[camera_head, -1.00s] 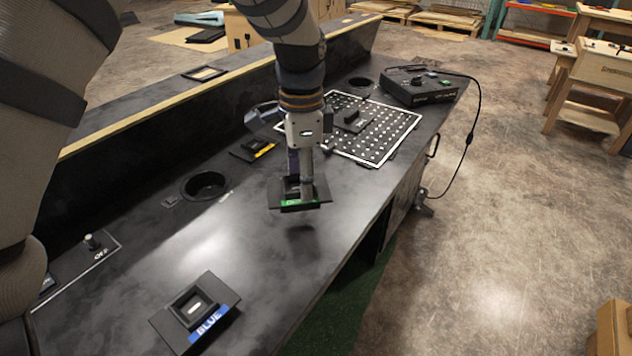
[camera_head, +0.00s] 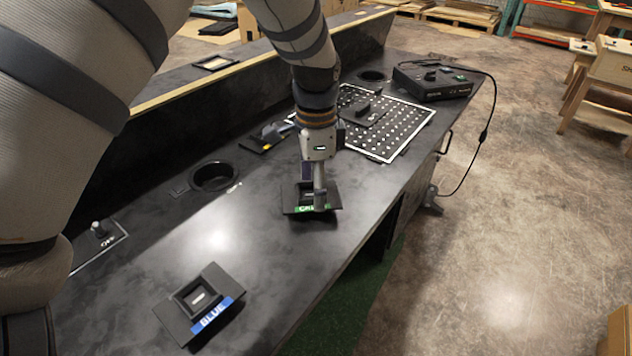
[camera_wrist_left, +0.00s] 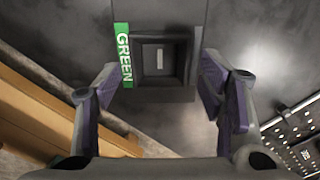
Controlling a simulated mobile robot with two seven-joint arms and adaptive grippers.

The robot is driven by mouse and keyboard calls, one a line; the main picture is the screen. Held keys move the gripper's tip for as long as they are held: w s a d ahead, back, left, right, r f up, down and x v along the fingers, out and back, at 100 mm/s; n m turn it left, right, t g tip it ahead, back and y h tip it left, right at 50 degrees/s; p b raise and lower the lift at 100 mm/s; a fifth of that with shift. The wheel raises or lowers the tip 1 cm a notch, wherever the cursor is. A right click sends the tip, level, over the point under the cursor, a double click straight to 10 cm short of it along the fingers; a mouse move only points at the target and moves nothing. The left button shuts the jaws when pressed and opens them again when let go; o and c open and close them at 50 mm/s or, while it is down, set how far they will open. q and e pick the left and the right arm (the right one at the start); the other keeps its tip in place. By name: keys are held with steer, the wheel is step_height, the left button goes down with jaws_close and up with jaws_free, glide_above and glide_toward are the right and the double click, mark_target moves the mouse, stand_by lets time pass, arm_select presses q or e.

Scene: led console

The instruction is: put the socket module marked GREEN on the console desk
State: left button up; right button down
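The GREEN socket module (camera_head: 291,197), a dark square plate with a raised socket and a green label, appears to lie flat on the console desk (camera_head: 262,258), near its front edge. My left gripper (camera_head: 314,190) is over it, pointing down. In the left wrist view the GREEN module (camera_wrist_left: 165,92) shows between and beyond the spread fingers of my left gripper (camera_wrist_left: 160,82), with gaps beside its raised socket. In the head view one finger covers part of the green label. My right gripper is not in view.
The BLUE module (camera_head: 200,301) lies at the near end of the desk. A cabled control box (camera_head: 432,84) stands at the far end.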

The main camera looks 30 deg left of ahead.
arm_select(q)
step_height(320, 180, up, 12)
steer(key=shift+r+p, duration=0.15)
steer(key=shift+p, duration=0.2)
stand_by(0.4)
